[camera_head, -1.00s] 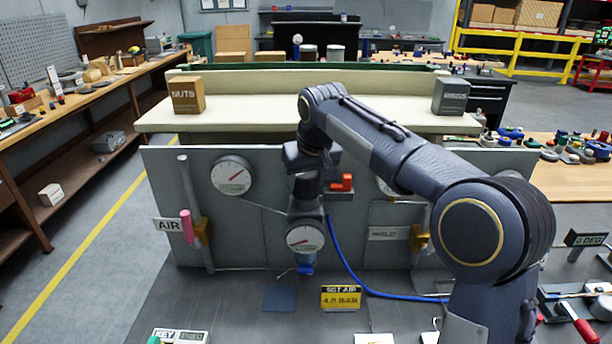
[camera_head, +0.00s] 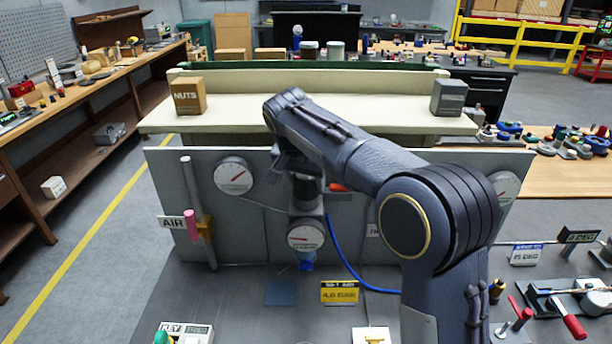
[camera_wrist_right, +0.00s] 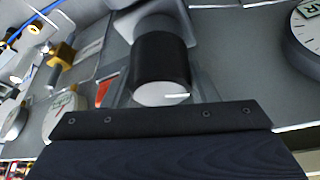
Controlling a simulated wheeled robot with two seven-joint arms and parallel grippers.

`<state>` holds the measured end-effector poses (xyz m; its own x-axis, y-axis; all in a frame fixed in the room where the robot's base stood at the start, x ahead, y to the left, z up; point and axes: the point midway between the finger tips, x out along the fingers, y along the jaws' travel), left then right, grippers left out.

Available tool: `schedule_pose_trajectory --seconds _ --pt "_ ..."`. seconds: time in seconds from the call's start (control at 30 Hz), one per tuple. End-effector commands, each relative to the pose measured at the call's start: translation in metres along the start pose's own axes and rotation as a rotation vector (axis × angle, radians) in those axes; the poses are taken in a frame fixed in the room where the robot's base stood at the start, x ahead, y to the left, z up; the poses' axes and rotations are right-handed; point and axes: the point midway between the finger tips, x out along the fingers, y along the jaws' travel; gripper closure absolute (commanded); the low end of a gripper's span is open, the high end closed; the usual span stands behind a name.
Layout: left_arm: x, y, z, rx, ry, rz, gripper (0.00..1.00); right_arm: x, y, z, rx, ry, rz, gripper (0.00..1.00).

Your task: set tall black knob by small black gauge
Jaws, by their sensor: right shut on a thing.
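The tall black knob (camera_wrist_right: 160,65) stands on the panel in the wrist view, its pale end face with a white line toward the camera. My right gripper (camera_head: 303,190) is shut on it; in the head view the hand and forearm hide most of the knob. The small gauge (camera_head: 305,236), white-faced with a red needle, sits directly below the knob on the same body. In the head view its needle points left; its numbers are too small to read. My left gripper is not in view.
A larger gauge (camera_head: 234,176) is at upper left on the panel (camera_head: 260,215). A pink-handled AIR valve (camera_head: 192,222) stands left, a blue hose (camera_head: 345,262) runs right. A yellow sign (camera_head: 340,291) stands in front.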

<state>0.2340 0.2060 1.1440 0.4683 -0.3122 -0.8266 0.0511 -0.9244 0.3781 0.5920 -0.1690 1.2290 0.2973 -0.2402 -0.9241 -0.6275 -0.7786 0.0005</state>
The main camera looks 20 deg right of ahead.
Motion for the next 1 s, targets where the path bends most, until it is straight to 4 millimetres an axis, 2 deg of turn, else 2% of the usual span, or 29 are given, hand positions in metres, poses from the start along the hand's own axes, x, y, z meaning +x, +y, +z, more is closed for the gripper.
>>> schedule_pose_trajectory --seconds 0.67,0.7,0.73,0.77,1.0 --pt "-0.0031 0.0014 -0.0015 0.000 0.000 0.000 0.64 -0.0020 0.0001 -0.0022 0.063 0.005 0.021 0.70" --pt "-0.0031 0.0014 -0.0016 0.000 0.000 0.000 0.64 -0.0020 0.0001 -0.0022 0.063 0.005 0.021 0.44" --pt "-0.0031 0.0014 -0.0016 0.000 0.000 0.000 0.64 -0.0020 0.0001 -0.0022 0.063 0.005 0.021 0.41" --pt "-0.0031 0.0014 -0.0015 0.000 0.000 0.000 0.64 -0.0019 0.0001 -0.0021 0.063 0.005 0.021 0.38" --pt "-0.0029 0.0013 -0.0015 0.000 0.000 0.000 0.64 -0.0011 0.0000 -0.0010 0.061 0.002 0.023 0.38"
